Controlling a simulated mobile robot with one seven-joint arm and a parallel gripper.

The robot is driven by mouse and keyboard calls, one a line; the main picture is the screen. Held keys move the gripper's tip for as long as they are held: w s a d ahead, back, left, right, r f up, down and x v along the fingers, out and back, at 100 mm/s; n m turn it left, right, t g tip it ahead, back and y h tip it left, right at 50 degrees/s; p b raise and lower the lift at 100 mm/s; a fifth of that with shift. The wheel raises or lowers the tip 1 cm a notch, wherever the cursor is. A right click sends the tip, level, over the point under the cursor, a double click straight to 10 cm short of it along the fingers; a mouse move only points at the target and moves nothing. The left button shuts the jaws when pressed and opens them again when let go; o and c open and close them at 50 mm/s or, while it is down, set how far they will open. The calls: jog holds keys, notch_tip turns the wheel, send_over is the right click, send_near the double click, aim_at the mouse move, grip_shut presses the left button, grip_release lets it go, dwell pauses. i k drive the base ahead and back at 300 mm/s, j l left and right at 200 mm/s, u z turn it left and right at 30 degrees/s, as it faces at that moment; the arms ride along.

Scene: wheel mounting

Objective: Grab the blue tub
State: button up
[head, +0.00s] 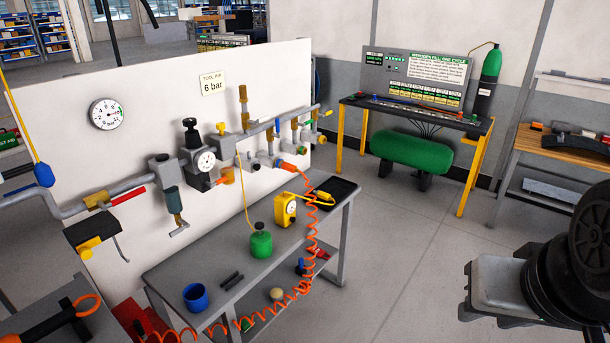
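The blue tub (196,297) stands upright at the near left end of the grey workbench (287,257). Its round open top faces up, and its inside looks dark and too small to read. Two short black rods (232,281) lie just to its right. My gripper does not show in the head view, so its place relative to the tub cannot be told.
A green canister (261,241), a yellow box (285,209) and a black tray (337,189) stand farther along the bench. A coiled orange hose (306,255) hangs over its front edge. Pipes and valves line the white panel (145,95) behind. Open floor (400,250) lies to the right.

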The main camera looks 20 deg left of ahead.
aim_at(196, 296)
jog(key=u, duration=1.7)
jog(key=i+l+z, duration=0.1)
jog(key=i+z, duration=0.35)
jog(key=i, duration=0.8)
